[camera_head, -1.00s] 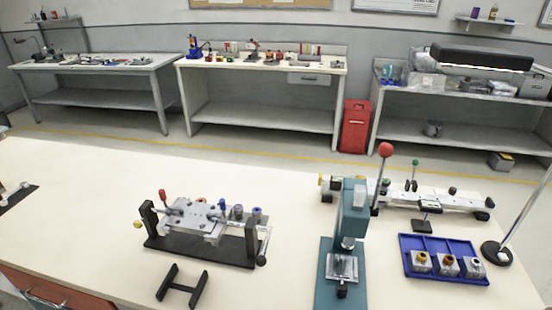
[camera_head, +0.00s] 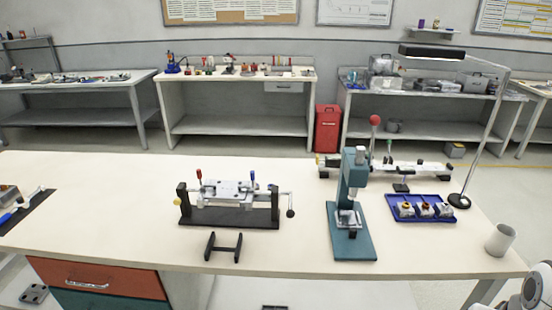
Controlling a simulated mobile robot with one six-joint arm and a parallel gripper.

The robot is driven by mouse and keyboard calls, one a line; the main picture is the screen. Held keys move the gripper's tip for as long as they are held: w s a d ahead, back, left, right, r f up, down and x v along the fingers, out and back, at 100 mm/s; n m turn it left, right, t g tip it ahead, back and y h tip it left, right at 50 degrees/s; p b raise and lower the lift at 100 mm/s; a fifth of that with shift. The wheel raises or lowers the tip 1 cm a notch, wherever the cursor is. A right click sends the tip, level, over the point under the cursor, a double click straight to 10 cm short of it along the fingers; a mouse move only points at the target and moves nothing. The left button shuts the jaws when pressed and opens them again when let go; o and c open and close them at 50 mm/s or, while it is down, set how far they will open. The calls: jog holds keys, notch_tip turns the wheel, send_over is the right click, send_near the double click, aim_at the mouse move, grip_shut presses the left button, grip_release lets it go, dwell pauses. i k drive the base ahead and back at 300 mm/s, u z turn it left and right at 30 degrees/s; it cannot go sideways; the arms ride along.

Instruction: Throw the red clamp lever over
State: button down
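The red clamp lever (camera_head: 199,175) stands upright at the left end of a grey metal fixture plate (camera_head: 228,190) in the head view. The plate sits between two black uprights on a black base (camera_head: 232,222). A blue-topped lever (camera_head: 252,178) stands upright at the plate's right end. A crank with a black knob (camera_head: 290,213) is at the right side, and a yellow knob (camera_head: 177,201) is at the left. My gripper is not in view; only a pale part of my arm shows at the lower right corner.
A black H-shaped stand (camera_head: 223,246) lies in front of the fixture. A teal press (camera_head: 350,215) with a red-ball lever stands to the right. The table's left-middle is clear.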

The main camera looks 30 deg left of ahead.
aim_at(199, 172)
jog(key=u, duration=1.9)
jog(key=i, duration=1)
jog(key=z, duration=0.05)
